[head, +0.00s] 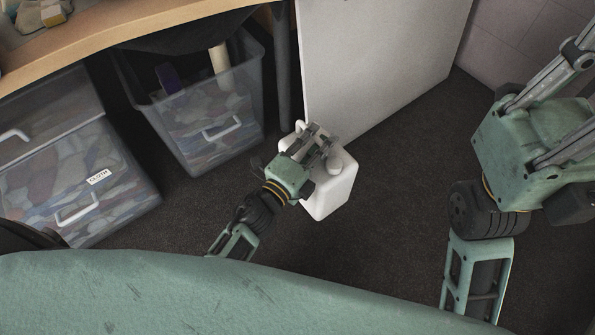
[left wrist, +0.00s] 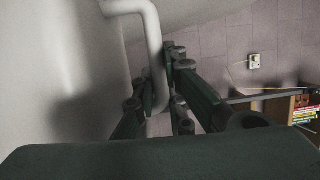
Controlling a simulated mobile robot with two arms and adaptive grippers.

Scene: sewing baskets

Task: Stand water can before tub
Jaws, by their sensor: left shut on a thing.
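The white water can (head: 336,191) is in the middle of the head view, right of the tub and near a white panel. My left gripper (head: 326,147) is over its top and shut on its handle. In the left wrist view the handle (left wrist: 153,42) runs down between the fingers (left wrist: 168,92), beside the can's pale wall (left wrist: 60,70). Whether the can's base touches the floor is unclear. The grey see-through tub (head: 258,92) stands under the desk with cloth and other items in it. My right gripper (head: 577,95) is at the right edge, its fingertips cut off.
A closed see-through drawer box labelled CLOTH (head: 130,165) stands left of the tub. The wooden desk (head: 130,25) overhangs both, with a dark leg (head: 283,70) right of the tub. The white panel (head: 375,60) rises behind the can. Dark carpet (head: 400,180) is clear to the can's right.

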